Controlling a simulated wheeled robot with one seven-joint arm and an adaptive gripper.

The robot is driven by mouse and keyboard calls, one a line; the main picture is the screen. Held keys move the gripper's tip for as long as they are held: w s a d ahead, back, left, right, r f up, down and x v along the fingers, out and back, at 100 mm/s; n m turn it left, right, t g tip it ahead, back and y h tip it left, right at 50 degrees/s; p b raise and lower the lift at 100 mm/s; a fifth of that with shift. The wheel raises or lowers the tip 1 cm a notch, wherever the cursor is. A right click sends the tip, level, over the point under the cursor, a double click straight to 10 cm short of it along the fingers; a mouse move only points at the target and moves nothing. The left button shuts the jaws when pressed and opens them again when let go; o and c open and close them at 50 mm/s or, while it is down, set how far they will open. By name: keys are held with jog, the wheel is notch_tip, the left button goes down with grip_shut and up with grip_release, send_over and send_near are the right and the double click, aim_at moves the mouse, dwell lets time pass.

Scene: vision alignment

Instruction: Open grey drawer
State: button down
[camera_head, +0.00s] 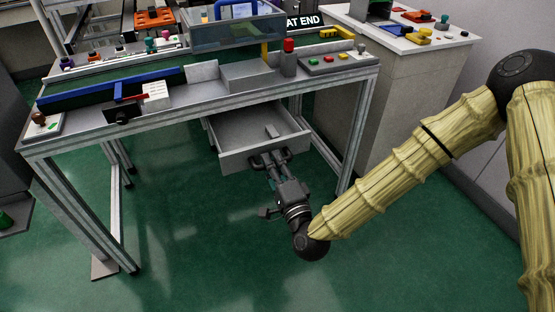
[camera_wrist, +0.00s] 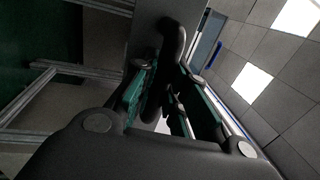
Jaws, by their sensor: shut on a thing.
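The grey drawer (camera_head: 234,161) hangs under the workbench in the head view and is pulled well out, with its inside showing. A small grey block (camera_head: 272,131) lies in it. My gripper (camera_head: 268,160) is at the front of the drawer, shut on its dark handle (camera_head: 283,155). In the wrist view my gripper's fingers (camera_wrist: 165,95) are around the dark curved handle (camera_wrist: 177,42), close to the grey drawer front (camera_wrist: 146,30). The fingers hide part of the handle.
The workbench (camera_head: 190,103) stands over the drawer on metal legs (camera_head: 357,135). A white cabinet (camera_head: 400,90) stands close on the right. On the bench are a red-topped grey post (camera_head: 288,60) and a blue bar (camera_head: 110,88). The green floor (camera_head: 190,240) in front is clear.

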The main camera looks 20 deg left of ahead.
jog(key=c, duration=1.4)
grip_release()
jog(key=v, duration=1.2)
